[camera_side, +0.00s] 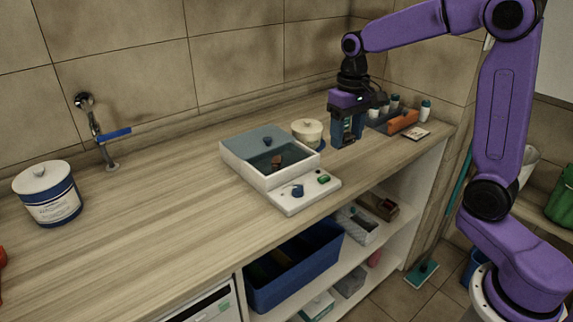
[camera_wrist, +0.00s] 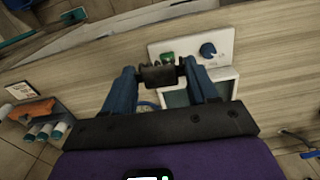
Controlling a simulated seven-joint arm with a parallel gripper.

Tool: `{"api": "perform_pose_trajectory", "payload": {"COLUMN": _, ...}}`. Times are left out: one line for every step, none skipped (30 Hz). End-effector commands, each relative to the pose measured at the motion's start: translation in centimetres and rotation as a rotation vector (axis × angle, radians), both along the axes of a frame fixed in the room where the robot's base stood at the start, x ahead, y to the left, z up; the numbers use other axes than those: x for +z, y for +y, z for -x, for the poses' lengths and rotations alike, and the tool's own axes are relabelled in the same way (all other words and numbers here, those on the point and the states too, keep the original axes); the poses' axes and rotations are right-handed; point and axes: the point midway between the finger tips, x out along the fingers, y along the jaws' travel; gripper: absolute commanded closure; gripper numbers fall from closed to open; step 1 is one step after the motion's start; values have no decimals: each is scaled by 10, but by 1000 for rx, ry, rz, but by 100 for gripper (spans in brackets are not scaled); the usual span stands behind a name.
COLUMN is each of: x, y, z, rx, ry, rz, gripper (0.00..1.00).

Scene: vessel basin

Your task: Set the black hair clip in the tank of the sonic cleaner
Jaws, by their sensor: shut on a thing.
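My gripper (camera_side: 346,141) is shut on the black hair clip (camera_wrist: 158,75), which spans between the two blue fingertips in the wrist view. In the side view the clip is hard to make out between the fingers. The sonic cleaner (camera_side: 243,172) is a white box with an open, liquid-filled tank and a sloped front panel with a blue knob and a green button. My gripper is to the right of the tank and above the counter, not over the tank. The cleaner (camera_wrist: 228,76) also shows in the wrist view, partly hidden behind my fingers.
A brown thing (camera_side: 277,161) and a small blue thing (camera_side: 267,142) show at the tank. A cream lidded pot (camera_side: 307,132) stands between the tank and my gripper. A tray (camera_side: 397,122) with bottles is at right. A blue-white canister (camera_side: 48,195) and tap (camera_side: 97,130) are left.

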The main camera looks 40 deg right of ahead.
Motion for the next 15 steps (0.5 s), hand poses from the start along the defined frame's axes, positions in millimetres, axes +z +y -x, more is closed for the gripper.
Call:
{"api": "perform_pose_trajectory", "payload": {"x": 2, "y": 8, "z": -4, "rx": 24, "ry": 0, "rz": 0, "gripper": 75}}
{"api": "perform_pose_trajectory", "payload": {"x": 3, "y": 11, "z": -6, "rx": 35, "ry": 0, "rz": 0, "gripper": 75}}
{"api": "perform_pose_trajectory", "payload": {"x": 3, "y": 14, "z": -9, "rx": 46, "ry": 1, "rz": 0, "gripper": 75}}
{"api": "perform_pose_trajectory", "payload": {"x": 2, "y": 16, "z": -11, "rx": 52, "ry": 2, "rz": 0, "gripper": 75}}
{"api": "perform_pose_trajectory", "payload": {"x": 2, "y": 17, "z": -14, "rx": 55, "ry": 2, "rz": 0, "gripper": 75}}
{"api": "perform_pose_trajectory", "payload": {"x": 0, "y": 17, "z": -19, "rx": 57, "ry": 2, "rz": 0, "gripper": 75}}
{"api": "perform_pose_trajectory", "payload": {"x": -2, "y": 17, "z": -22, "rx": 58, "ry": 3, "rz": 0, "gripper": 75}}
{"api": "perform_pose_trajectory", "payload": {"x": -4, "y": 17, "z": -27, "rx": 57, "ry": 3, "rz": 0, "gripper": 75}}
{"api": "perform_pose_trajectory", "payload": {"x": -7, "y": 17, "z": -33, "rx": 57, "ry": 4, "rz": 0, "gripper": 75}}
{"api": "perform_pose_trajectory", "payload": {"x": -10, "y": 17, "z": -39, "rx": 57, "ry": 3, "rz": 0, "gripper": 75}}
{"api": "perform_pose_trajectory", "payload": {"x": -12, "y": 18, "z": -44, "rx": 57, "ry": 3, "rz": 0, "gripper": 75}}
{"api": "perform_pose_trajectory", "payload": {"x": -15, "y": 18, "z": -51, "rx": 56, "ry": 3, "rz": 0, "gripper": 75}}
{"api": "perform_pose_trajectory", "payload": {"x": -18, "y": 18, "z": -56, "rx": 56, "ry": 3, "rz": 0, "gripper": 75}}
{"api": "perform_pose_trajectory", "payload": {"x": -20, "y": 18, "z": -61, "rx": 56, "ry": 3, "rz": 0, "gripper": 75}}
{"api": "perform_pose_trajectory", "payload": {"x": -23, "y": 18, "z": -68, "rx": 56, "ry": 3, "rz": 0, "gripper": 75}}
